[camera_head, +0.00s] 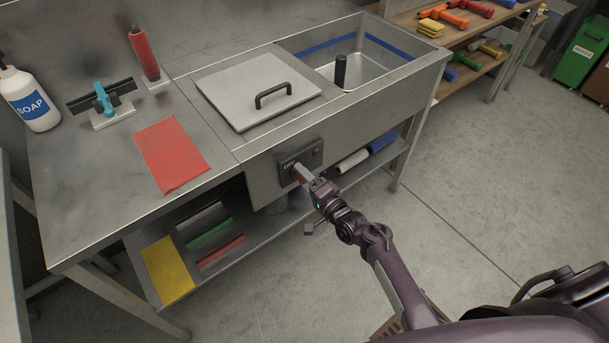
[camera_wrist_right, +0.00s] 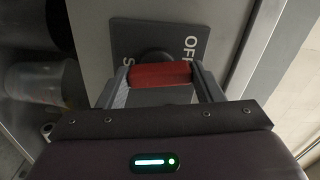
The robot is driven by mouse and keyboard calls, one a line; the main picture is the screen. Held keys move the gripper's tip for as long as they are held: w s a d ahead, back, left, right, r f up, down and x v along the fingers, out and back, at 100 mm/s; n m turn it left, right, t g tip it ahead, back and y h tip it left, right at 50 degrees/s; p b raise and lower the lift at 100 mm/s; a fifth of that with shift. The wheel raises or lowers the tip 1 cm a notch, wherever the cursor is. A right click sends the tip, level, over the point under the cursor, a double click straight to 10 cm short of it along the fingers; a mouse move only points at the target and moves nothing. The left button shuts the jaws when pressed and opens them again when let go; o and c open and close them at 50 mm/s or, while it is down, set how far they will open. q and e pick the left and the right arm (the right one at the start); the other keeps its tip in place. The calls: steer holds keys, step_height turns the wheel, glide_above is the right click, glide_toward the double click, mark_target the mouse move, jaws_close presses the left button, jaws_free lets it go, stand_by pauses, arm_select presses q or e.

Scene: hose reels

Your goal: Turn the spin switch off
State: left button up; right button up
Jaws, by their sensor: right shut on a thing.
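The spin switch is a dark panel (camera_head: 309,158) on the front of the steel sink unit, below the lidded basin. In the right wrist view its panel (camera_wrist_right: 190,75) shows "OFF" at the upper right and a letter "S" at the left, the rest hidden. The switch has a red handle (camera_wrist_right: 160,75) on a dark round base. My right gripper (camera_head: 301,173) is at the panel. In the right wrist view its fingers (camera_wrist_right: 163,78) are on either side of the red handle and shut on it. My left gripper is not in view.
A square lid (camera_head: 238,94) with a black handle lies on the sink unit, beside an open basin (camera_head: 372,62). A red cloth (camera_head: 170,155), soap bottle (camera_head: 30,98) and squeegee (camera_head: 102,103) are on the counter. The lower shelf (camera_head: 160,240) holds several items. Floor at right is clear.

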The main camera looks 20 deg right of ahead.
steer(key=shift+m+p, duration=0.3)
steer(key=shift+m, duration=0.7)
steer(key=o, duration=1)
steer(key=shift+s+d, duration=0.1)
steer(key=v, duration=0.7)
steer(key=shift+s+d, duration=0.1)
steer(key=shift+s, duration=0.15)
